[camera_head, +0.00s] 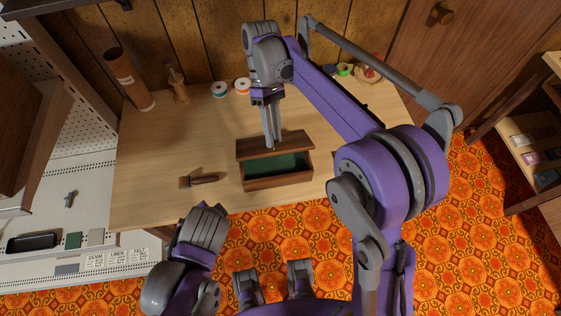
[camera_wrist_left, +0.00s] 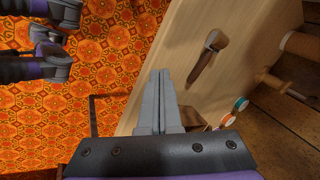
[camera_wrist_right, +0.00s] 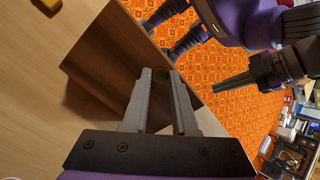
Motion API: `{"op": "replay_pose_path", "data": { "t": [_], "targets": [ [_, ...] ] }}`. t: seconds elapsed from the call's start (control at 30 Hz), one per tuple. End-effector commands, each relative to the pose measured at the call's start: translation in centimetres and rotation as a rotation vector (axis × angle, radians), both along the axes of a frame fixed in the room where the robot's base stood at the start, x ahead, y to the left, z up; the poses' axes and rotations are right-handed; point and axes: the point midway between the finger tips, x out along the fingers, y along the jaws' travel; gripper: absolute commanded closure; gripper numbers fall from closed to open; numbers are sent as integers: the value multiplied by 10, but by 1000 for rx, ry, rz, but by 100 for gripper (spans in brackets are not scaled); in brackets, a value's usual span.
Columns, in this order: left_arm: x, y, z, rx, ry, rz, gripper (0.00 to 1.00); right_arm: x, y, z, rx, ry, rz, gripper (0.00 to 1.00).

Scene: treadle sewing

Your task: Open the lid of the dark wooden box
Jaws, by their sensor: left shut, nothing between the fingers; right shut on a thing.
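The dark wooden box (camera_head: 277,182) sits near the table's front edge in the head view, with its green-lined inside showing. Its lid (camera_head: 292,142) is raised and tilted at the back of the box. My right gripper (camera_head: 272,143) comes down from above at the lid. My left gripper (camera_wrist_left: 160,75) is shut and empty beside the table edge in the left wrist view.
A dark-handled tool (camera_head: 202,180) lies left of the box. Thread spools (camera_head: 242,86), a wooden spindle (camera_head: 177,84) and a brown cylinder (camera_head: 130,80) stand at the back. A pincushion (camera_head: 369,72) is at the back right.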

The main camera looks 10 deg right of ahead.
Motion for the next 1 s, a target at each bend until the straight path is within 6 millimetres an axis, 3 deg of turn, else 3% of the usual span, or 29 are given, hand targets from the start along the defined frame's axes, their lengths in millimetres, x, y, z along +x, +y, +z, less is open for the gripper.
{"op": "replay_pose_path", "data": {
  "t": [0.27, 0.5, 0.73, 1.0],
  "targets": [
    [4, -59, -2, 457, -38, -661, 100, 0, 0, 0, 1, -1, 0, 100],
    [-5, -118, 15, 892, -135, -1134, 100, 0, 0, 0, 1, -1, 0, 100],
    [-27, -167, 41, 1278, -248, -1412, 100, 0, 0, 0, 1, -1, 0, 100],
    [-42, -188, 57, 1487, -310, -1505, 100, 0, 0, 0, 0, -1, 0, 100]
  ]
}}
